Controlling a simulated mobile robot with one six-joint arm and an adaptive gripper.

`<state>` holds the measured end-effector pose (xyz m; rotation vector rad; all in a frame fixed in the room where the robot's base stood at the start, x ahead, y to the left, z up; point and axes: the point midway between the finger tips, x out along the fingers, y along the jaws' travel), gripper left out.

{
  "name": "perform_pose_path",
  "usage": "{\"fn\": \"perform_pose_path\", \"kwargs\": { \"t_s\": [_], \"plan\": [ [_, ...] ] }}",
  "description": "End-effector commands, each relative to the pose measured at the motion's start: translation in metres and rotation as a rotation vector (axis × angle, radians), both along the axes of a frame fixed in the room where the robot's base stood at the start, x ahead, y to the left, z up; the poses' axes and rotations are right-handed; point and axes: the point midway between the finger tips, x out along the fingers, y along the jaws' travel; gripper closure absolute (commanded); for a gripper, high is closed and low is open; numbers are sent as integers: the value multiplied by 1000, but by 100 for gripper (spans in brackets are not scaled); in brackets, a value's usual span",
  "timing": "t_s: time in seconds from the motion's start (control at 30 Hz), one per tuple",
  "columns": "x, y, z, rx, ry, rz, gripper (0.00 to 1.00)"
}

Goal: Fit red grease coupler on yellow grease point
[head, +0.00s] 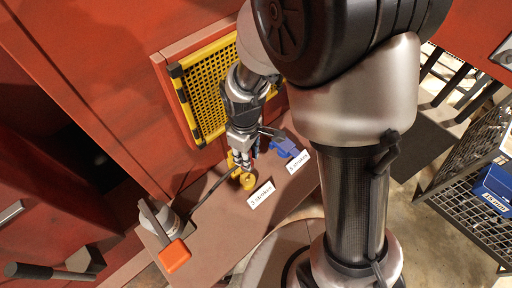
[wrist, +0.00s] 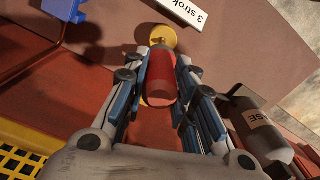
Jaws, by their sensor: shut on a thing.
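My gripper (wrist: 162,95) is shut on the red grease coupler (wrist: 162,76), a red cylinder held between its blue-padded fingers in the wrist view. The yellow grease point (wrist: 163,36) shows just beyond the coupler's far end, on the brown surface. Whether the two touch, I cannot tell. In the head view my gripper (head: 243,158) points down beside the yellow grease point (head: 247,182). The coupler is largely hidden there by the gripper.
A blue fitting (head: 285,148) stands close to the right of my gripper, with white stroke labels (head: 261,194) nearby. A yellow grille (head: 207,88) is behind.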

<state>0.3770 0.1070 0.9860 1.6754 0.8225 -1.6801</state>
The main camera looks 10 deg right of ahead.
Motion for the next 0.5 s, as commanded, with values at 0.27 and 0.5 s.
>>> {"fn": "perform_pose_path", "kwargs": {
  "t_s": [0.27,0.5],
  "plan": [
    [0,0,1,1,-1,-1,100],
    [0,0,-7,0,0,-1,100]
  ]
}}
